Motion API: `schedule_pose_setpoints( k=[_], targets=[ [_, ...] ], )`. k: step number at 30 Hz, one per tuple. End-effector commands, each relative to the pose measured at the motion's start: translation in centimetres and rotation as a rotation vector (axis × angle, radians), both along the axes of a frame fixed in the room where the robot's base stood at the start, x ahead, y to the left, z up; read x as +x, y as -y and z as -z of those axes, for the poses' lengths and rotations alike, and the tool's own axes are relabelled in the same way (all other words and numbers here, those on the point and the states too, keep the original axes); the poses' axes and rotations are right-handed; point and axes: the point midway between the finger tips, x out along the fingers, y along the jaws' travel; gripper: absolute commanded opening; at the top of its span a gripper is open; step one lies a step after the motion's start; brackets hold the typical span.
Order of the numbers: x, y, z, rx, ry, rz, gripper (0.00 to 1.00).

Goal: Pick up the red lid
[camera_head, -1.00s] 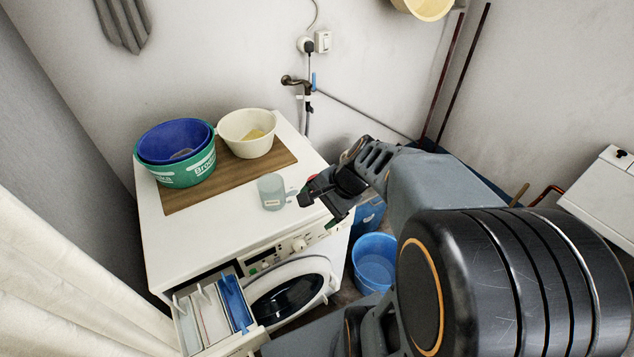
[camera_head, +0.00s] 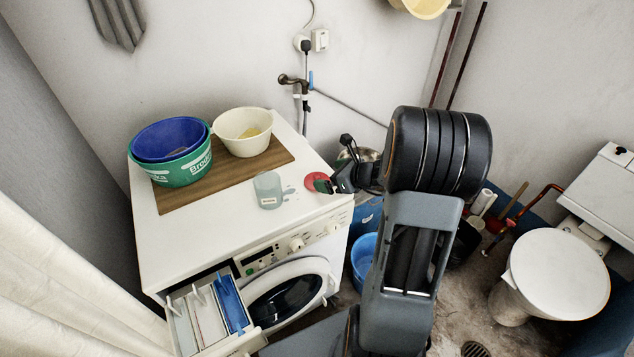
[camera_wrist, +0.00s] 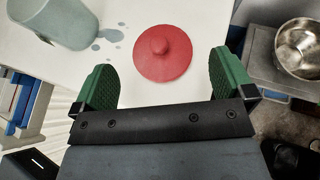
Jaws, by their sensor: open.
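The red lid (camera_head: 317,181) lies flat near the right edge of the white washing machine top (camera_head: 230,230). In the wrist view the red lid (camera_wrist: 163,53) is a round disc with a small knob in its middle. My gripper (camera_head: 325,185) is at the machine's right edge, beside the lid and partly in front of it. In the wrist view my gripper (camera_wrist: 160,80) is open, its two green fingers apart. The lid shows just beyond the fingertips, roughly centred between them. Nothing is held.
A grey-green cup (camera_head: 267,190) stands left of the lid, with small wet spots beside it. A wooden board (camera_head: 215,185) carries a cream bowl (camera_head: 243,132) and green and blue basins (camera_head: 172,155). A metal bowl (camera_wrist: 300,48) sits right of the machine.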

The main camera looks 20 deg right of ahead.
Motion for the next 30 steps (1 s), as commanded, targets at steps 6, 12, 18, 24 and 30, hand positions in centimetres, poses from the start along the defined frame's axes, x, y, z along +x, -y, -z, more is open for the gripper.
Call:
schedule_pose_setpoints(
  k=[6,12,18,24,30],
  targets=[
    [0.9,-0.6,0.6,0.000,-0.001,-0.002,1.00],
    [2.9,-1.9,2.0,-0.001,-0.002,-0.004,1.00],
    [4.2,-2.5,2.8,0.000,0.000,-0.001,1.00],
    [4.3,-2.6,2.8,-0.002,0.001,-0.001,1.00],
    [4.3,-2.6,2.8,-0.002,0.001,-0.001,0.88]
  ],
)
